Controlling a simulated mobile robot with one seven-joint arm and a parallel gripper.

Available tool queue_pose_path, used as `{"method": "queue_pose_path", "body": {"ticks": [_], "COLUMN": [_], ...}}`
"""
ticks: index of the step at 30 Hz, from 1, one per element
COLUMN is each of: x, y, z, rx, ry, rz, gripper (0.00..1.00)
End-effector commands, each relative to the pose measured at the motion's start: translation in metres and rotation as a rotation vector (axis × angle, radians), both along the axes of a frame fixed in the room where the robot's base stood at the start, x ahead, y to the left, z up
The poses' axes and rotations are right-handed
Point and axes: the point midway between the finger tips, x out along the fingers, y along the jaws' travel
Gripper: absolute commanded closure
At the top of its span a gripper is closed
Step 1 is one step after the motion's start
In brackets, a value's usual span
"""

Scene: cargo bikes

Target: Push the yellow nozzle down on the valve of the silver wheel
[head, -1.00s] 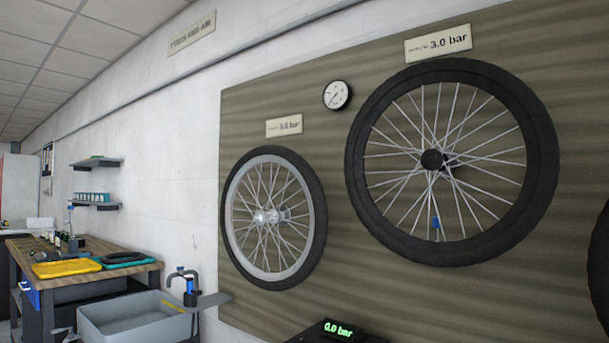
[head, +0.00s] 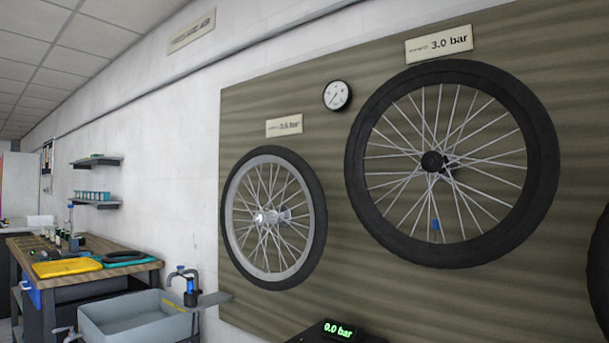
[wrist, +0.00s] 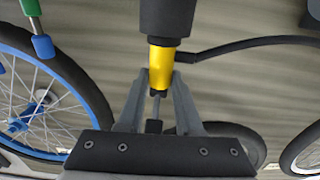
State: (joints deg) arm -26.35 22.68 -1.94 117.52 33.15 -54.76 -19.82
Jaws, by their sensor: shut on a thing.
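The silver wheel (head: 236,218) hangs on the brown board in the head view, left of a larger black wheel. I cannot make out its valve. The yellow nozzle (wrist: 161,66) is in the middle of the wrist view, with a thick black cylinder (wrist: 166,17) at its far end and a black hose (wrist: 230,44) running right. My gripper (wrist: 156,82) is shut on the yellow nozzle, fingers on either side of its near end. My gripper does not show in the head view, and I cannot tell which wheel in the wrist view is the silver one.
The larger black wheel (head: 361,170) has a blue cap (head: 436,224) at its valve. A gauge (head: 337,95) sits between the wheels. A display (head: 338,329) reads 0.0 bar. A grey basin (head: 120,321) stands left. In the wrist view a blue-rimmed wheel (wrist: 75,73) is at left.

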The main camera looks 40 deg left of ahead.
Motion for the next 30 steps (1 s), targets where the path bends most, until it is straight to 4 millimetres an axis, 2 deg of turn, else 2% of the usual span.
{"method": "queue_pose_path", "body": {"ticks": [1,6,7,16,20,23,30], "x": [0.0,0.0,0.0,-0.001,-0.01,-0.026,-0.08], "y": [0.0,0.0,0.0,0.0,0.001,0.002,0.004], "z": [0.001,0.0,0.0,-0.001,0.0,0.001,0.002], "rx": [0.0,0.0,0.0,0.0,0.0,-0.001,-0.001], "ry": [-0.001,-0.001,-0.001,0.002,0.002,0.002,0.002], "rz": [0.0,0.0,0.0,0.0,0.001,0.003,0.003], "gripper": [0.64,0.34,0.31,0.31,0.31,0.31,0.31]}}
